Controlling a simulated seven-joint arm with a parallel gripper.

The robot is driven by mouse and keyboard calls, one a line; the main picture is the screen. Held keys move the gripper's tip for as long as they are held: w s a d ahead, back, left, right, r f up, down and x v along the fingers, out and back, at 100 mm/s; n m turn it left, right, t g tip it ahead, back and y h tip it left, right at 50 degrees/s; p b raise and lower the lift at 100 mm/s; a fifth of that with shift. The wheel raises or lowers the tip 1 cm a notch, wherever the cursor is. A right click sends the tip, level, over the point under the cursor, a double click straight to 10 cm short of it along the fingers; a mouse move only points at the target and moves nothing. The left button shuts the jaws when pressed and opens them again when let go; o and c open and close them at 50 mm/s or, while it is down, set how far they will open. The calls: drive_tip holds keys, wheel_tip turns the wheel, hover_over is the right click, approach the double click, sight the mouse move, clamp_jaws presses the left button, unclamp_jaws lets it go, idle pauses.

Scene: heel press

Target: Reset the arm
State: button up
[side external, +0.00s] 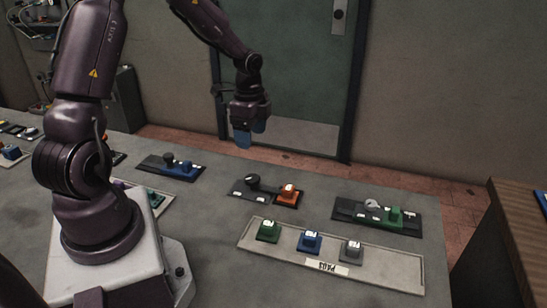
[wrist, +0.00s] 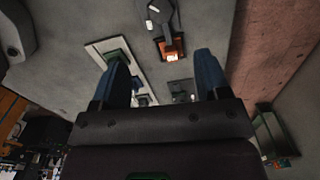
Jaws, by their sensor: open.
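My gripper (side external: 250,136) hangs above the far side of the grey table, in front of the door, with nothing between its fingers. In the wrist view its two blue fingers (wrist: 163,72) stand apart, with bare table and parts of the light tray showing between and beyond them. It is well clear of the table objects. The dark panel with an orange block (side external: 288,194) lies below and right of it; the orange block also shows in the wrist view (wrist: 172,47).
A light tray (side external: 390,277) holds green (side external: 268,231), blue (side external: 309,241) and grey (side external: 351,250) blocks. Dark panels carry a blue part (side external: 186,168) and a green part (side external: 395,215). More panels lie at left. A wooden surface (side external: 505,245) stands at right.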

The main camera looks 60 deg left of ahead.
drive_tip(key=s+d+r+n+t, duration=0.2)
drive_tip(key=s+d+r+n, duration=0.3)
drive_tip(key=s+d+r, duration=0.2)
drive_tip(key=s+d+r+n+t, duration=0.3)
drive_tip(key=s+d+r, duration=0.3)
drive_tip(key=d+r, duration=0.5)
drive_tip(key=shift+s+r+n+t, duration=0.35)
drive_tip(key=shift+r+n, duration=0.3)
drive_tip(key=shift+n, duration=0.25)
drive_tip(key=shift+d, duration=0.1)
